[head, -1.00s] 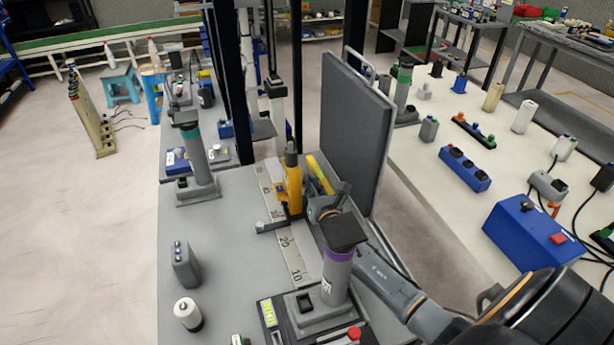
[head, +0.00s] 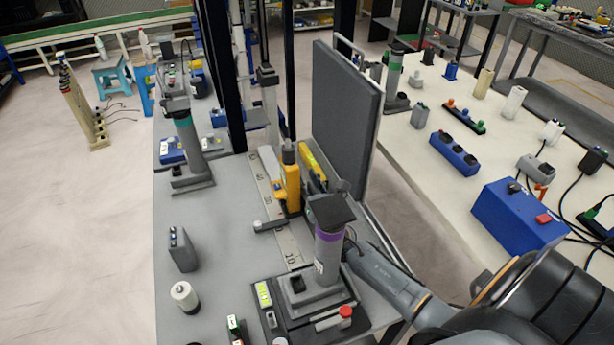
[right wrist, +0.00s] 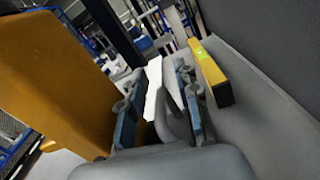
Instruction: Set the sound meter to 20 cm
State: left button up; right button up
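The yellow sound meter (head: 291,188) stands upright, with a grey tip, on a grey foot (head: 270,225) across the numbered scale strip (head: 290,246). A 10 shows on the strip nearer me; the 20 mark is not readable, seemingly covered by the foot. My right gripper (right wrist: 160,108) is just right of the meter, largely hidden behind the purple-banded post in the head view. In the right wrist view its fingers are apart, with nothing clearly held between them. The meter's large yellow side (right wrist: 55,75) lies outside the left finger, close to or touching it. My left gripper is not in view.
The purple-banded post (head: 328,255) with a dark square top stands at the near end of the strip. A yellow bar (right wrist: 210,72) and a tall grey panel (head: 343,120) stand on the right. A green-banded post (head: 189,148) stands left.

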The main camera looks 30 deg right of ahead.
notch_tip(320, 180, up, 10)
dwell(0.6)
